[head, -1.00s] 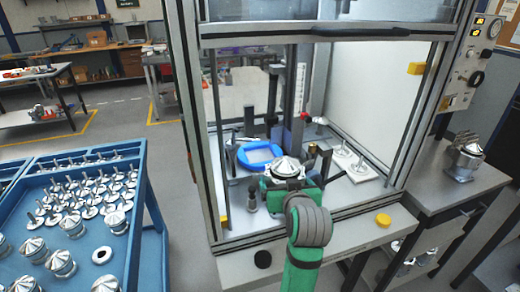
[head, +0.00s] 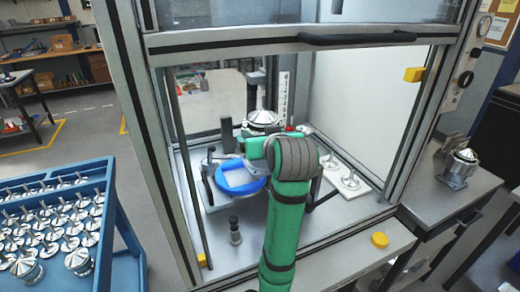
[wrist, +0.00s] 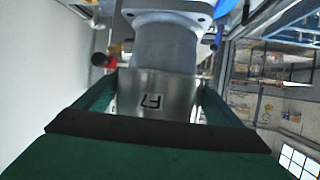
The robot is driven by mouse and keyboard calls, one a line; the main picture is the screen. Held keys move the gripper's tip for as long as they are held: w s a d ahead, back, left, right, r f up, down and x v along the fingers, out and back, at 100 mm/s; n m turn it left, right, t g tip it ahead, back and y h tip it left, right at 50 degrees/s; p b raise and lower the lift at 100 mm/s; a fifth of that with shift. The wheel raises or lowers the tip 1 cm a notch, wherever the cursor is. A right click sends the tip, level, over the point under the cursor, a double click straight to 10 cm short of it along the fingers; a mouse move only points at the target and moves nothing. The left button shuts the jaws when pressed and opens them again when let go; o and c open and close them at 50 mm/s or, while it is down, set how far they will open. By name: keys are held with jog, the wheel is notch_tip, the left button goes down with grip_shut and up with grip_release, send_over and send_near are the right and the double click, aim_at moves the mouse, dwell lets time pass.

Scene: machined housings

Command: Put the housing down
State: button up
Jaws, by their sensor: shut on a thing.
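The housing (head: 263,118), silver with a conical top, is upright inside the framed machine enclosure, in front of the vertical scale column (head: 285,95). My gripper (head: 258,146) is below it and partly hidden by my green arm. In the wrist view my gripper (wrist: 158,88) is shut on the housing's grey body (wrist: 165,48), with a finger on each side and a pale flange above. The housing's underside is hidden in the head view.
A small dark post (head: 235,232) stands front left. The enclosure's side posts and top bar frame the opening. A blue cart (head: 112,215) with many metal parts is left; another housing (head: 461,168) is on the right bench.

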jog(key=shift+w+a+f, duration=1.1)
jog(key=shift+w+f, duration=0.4)
jog(key=shift+f, duration=0.4)
jog(key=shift+w+a+f, duration=1.15)
jog(key=shift+w+f, duration=0.4)
jog(key=shift+f, duration=0.35)
jog(key=shift+w+a+f, duration=1.1)
jog(key=shift+w+f, duration=0.4)
jog(key=shift+f, duration=0.4)
jog(key=shift+f, duration=0.15)
jog(key=o, duration=1.9)
jog(key=shift+f, duration=0.2)
